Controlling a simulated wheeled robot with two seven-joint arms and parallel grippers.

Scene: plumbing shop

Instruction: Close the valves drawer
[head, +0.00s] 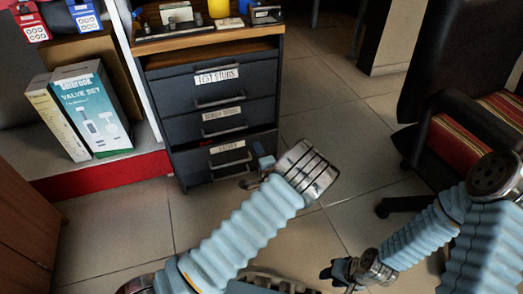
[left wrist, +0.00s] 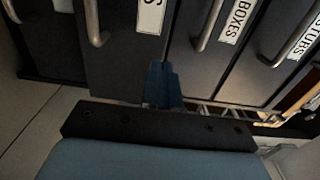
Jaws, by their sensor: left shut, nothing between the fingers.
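The valves drawer (head: 215,174) is the bottom drawer of a dark grey cabinet, with a white label and a bar handle. It seems to stand a little forward of the drawers above, with a dark gap over its top edge. In the left wrist view its front (left wrist: 120,60) shows turned sideways, its label partly cut off. My left gripper (head: 262,164) is shut and empty at the right end of the drawer front; its blue fingers (left wrist: 162,84) point at the front. I cannot tell whether they touch. My right gripper (head: 336,271) hangs low, away from the cabinet, its fingers unclear.
Above are the "boxes" drawer (head: 222,119) and "test stubs" drawer (head: 215,85), both looking shut. A valve set box (head: 95,108) stands on a red-edged shelf at left. An office chair (head: 440,120) stands at right. The tiled floor (head: 330,120) between is clear.

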